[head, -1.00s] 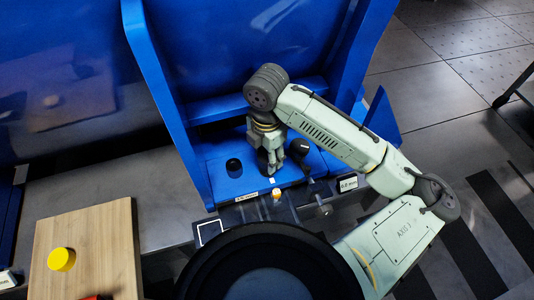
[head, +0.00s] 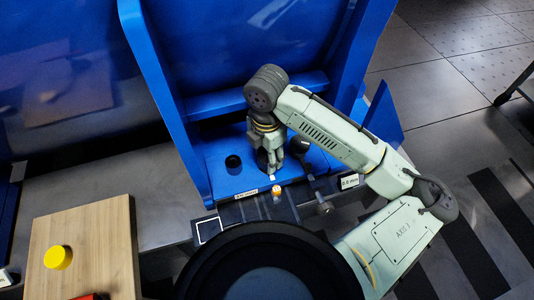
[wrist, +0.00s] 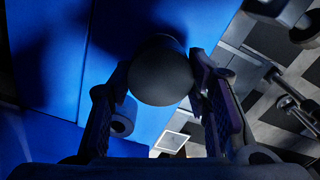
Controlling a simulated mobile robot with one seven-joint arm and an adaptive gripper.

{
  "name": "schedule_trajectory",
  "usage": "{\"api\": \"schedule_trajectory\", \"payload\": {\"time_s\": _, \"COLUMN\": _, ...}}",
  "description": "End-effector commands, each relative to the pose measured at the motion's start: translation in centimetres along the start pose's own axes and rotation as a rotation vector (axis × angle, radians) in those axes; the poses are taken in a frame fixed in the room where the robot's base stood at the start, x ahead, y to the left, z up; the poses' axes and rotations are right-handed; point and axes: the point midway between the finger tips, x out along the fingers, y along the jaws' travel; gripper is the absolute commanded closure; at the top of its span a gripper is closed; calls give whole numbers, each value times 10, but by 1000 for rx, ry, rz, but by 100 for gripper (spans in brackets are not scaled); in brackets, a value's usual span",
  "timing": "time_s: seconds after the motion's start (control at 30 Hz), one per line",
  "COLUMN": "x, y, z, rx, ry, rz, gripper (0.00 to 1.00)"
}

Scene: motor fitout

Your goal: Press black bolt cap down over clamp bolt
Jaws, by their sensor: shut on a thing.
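My gripper (head: 271,170) points down over the blue base plate (head: 222,186). In the wrist view my gripper (wrist: 160,88) is shut on a round black cap (wrist: 160,72), one finger on each side. In the head view the held cap is mostly hidden by the fingers. I cannot make out the clamp bolt; the cap and gripper block the spot below. I cannot tell whether the cap touches anything beneath it.
A short black cylinder (head: 233,164) stands on the plate left of my gripper. A black knob (head: 300,146) stands close on its right. A small orange-topped piece (head: 277,190) is in front. A wooden board (head: 98,235) with a yellow cap (head: 58,257) lies at left.

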Motion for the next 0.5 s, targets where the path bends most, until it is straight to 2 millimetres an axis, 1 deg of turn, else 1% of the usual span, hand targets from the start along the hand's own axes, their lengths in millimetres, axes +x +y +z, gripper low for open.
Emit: {"api": "schedule_trajectory", "payload": {"time_s": 0.5, "x": 14, "y": 0, "z": 0, "rx": 1, "ry": 0, "rz": 0, "gripper": 75}}
